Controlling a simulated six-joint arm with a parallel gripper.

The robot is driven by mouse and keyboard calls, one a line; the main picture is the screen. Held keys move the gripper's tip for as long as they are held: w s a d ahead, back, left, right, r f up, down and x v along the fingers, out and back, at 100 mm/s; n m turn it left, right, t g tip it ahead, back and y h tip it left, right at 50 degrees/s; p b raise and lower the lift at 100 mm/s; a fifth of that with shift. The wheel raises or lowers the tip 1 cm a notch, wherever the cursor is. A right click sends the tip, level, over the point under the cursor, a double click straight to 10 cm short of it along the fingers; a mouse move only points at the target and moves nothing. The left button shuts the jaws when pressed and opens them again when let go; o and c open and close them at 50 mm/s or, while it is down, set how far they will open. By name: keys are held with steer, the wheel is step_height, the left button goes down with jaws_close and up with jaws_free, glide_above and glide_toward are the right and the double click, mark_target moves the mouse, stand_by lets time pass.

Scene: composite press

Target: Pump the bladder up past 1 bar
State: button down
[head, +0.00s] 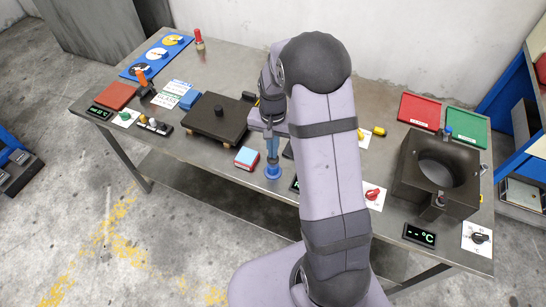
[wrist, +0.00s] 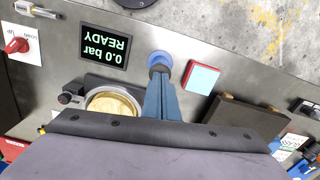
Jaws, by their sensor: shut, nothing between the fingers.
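My gripper (head: 272,157) is shut and empty, pointing down at a round blue button-like part (head: 273,173) near the table's front edge. In the wrist view my fingertips (wrist: 160,74) overlap this blue part (wrist: 160,57), which has a darker centre. I cannot tell whether they touch it. A black display (wrist: 105,46) beside it reads 0.0 bar READY, upside down in the wrist view. A round tan disc (wrist: 113,103) in a pale ring, partly hidden by my gripper, sits close by. I cannot tell which part is the bladder.
A blue-and-red block (head: 247,157) stands left of the blue part, with a dark plate (head: 216,118) beyond it. A red knob (head: 372,194) on a white card is to the right. A black block with a round cavity (head: 437,172) fills the table's right end.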

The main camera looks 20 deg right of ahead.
steer(key=shift+f+b, duration=0.5)
steer(key=shift+f, duration=0.7)
steer(key=shift+r, duration=0.25)
steer(key=shift+r+p, duration=0.8)
steer(key=shift+r, duration=0.15)
steer(key=shift+f, duration=0.35)
